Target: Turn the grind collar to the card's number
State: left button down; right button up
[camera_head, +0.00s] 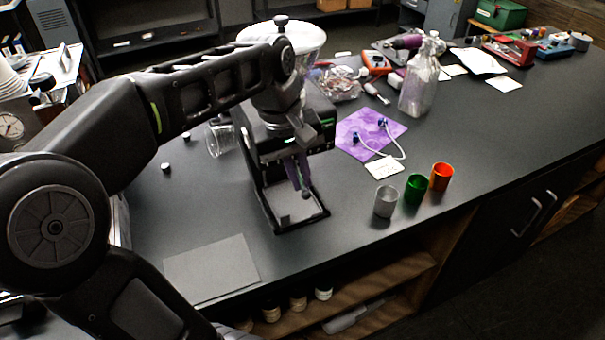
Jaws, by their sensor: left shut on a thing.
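The grinder (262,152) stands on the dark counter, a black machine with a clear hopper (312,38) and pale lid on top. My left arm reaches across from the left, and its gripper (303,126) points down at the grinder's neck, below the hopper. It is shut on the grind collar there; the hand and wrist hide most of the collar and any marks on it. A small white card (384,168) with writing lies to the right, by the purple cloth; its number is too small to read. My right gripper is out of view.
A purple cloth (352,140) with a white cable lies right of the grinder. Grey, green (415,188) and orange cups stand near the front edge. A silver bottle (421,80) stands behind. A flat grey mat (212,268) lies front left; the right counter is mostly clear.

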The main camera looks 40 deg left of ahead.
pick_arm(q)
jog(key=c, duration=1.5)
grip_release()
jog(key=shift+r, duration=0.1)
jog(key=shift+r, duration=0.2)
notch_tip(320, 180, up, 7)
jog(key=s+p, duration=0.1)
jog(key=p, duration=0.1)
jog(key=shift+s+a+p, duration=0.15)
jog(key=shift+a+p, duration=0.15)
jog(key=shift+a, duration=0.1)
